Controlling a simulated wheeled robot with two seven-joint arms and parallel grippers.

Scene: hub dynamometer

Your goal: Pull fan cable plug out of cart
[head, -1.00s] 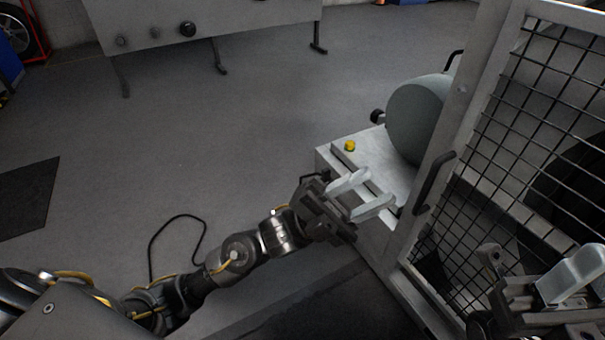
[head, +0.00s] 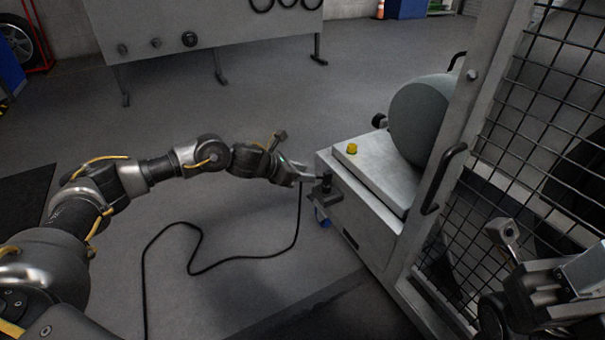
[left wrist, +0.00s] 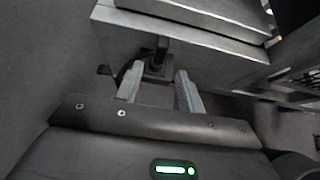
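The fan cable plug (head: 325,183) is a small dark piece at the left end face of the grey cart (head: 372,218). Its black cable (head: 236,262) hangs down near the plug and curves across the floor. In the left wrist view the plug (left wrist: 158,62) stands at the cart's face, just ahead of and between my fingertips. My left gripper (head: 303,175) points at the plug from the left. In the left wrist view its two pale fingers (left wrist: 159,74) are apart, and no grip on the plug shows. My right gripper (head: 545,262) is at the lower right, partly cut off.
A grey rounded fan housing (head: 418,120) and a yellow button (head: 352,148) are on top of the cart. A mesh guard (head: 535,125) stands to the right with a handle. The floor left of the cart is clear apart from the cable.

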